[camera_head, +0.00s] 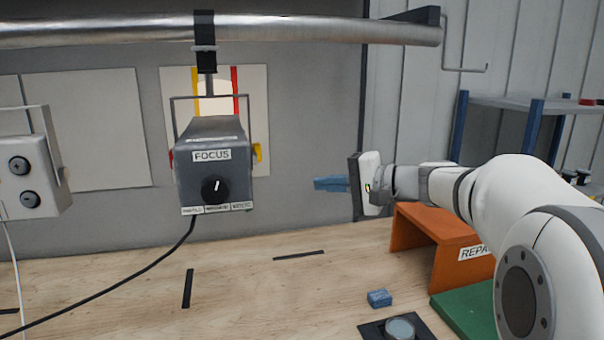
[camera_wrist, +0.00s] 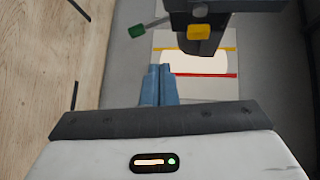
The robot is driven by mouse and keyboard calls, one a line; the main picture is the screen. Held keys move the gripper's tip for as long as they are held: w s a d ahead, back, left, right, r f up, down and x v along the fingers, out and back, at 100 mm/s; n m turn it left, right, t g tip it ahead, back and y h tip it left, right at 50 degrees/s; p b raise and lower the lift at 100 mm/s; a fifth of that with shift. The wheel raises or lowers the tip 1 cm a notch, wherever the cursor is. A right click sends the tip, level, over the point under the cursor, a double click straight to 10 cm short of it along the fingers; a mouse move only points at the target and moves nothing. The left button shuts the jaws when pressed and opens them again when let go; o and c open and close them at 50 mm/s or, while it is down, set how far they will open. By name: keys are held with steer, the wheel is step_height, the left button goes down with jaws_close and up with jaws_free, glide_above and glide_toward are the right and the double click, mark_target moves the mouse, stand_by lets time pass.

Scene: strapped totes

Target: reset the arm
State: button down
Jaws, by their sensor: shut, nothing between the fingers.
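My gripper (camera_head: 318,184) has blue fingers and is held out to the left from my white arm, above the wooden bench. It is in free air to the right of the grey FOCUS box (camera_head: 212,166), apart from it. In the wrist view my gripper (camera_wrist: 159,70) shows its blue fingers together with nothing between them. They lie in front of the panel with yellow and red strips (camera_wrist: 195,62). The FOCUS box hangs by a bracket and black strap from the metal rail, with a black knob on its front.
The metal rail (camera_head: 290,31) crosses the top. Another grey box (camera_head: 27,175) with two knobs hangs at the left. An orange stand (camera_head: 415,233), a green mat (camera_head: 470,309), a small blue block (camera_head: 379,298) and a round grey piece (camera_head: 400,329) are at the right. The bench middle (camera_head: 240,285) is mostly clear.

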steer(key=s+f+n+g+h, duration=0.2)
steer(key=s+f+g+h, duration=0.35)
steer(key=s+f, duration=0.95)
steer(key=s+d+f+n+h, duration=0.4)
steer(key=s+d+f+h, duration=0.3)
steer(key=s, duration=0.4)
steer(key=shift+s+d+f+h, duration=0.25)
steer(key=shift+d+f+h, duration=0.15)
steer(key=shift+f+h, duration=0.4)
steer(key=shift+f, duration=0.15)
